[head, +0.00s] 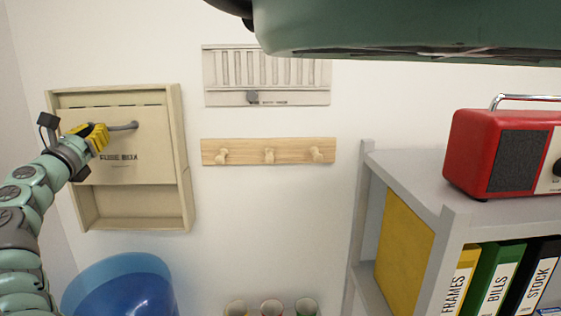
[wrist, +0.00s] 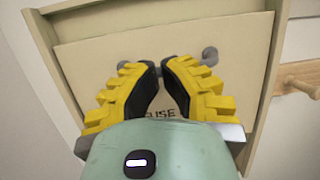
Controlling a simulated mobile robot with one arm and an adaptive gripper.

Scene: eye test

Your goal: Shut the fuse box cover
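The fuse box (head: 183,160) is a cream wall box at the left. Its flat cover (head: 150,170), lettered FUSE BOX, spans the upper part, and the lower part of the box shows as an open recess. A grey bar handle (head: 128,126) is on the cover. My gripper (head: 103,136) is at the handle's left part in the head view. In the wrist view my gripper (wrist: 160,66) has its yellow fingers over the cover (wrist: 100,55), with fingertips close together in front of the handle (wrist: 210,56). The fingers hide the handle's middle, so I cannot tell whether they grip it.
A wooden peg rail (head: 240,151) and a grey slatted panel (head: 268,75) are on the wall to the right. A blue bin (head: 120,290) stands below the box. A grey shelf (head: 420,180) with a red radio (head: 480,155) and binders is at the right.

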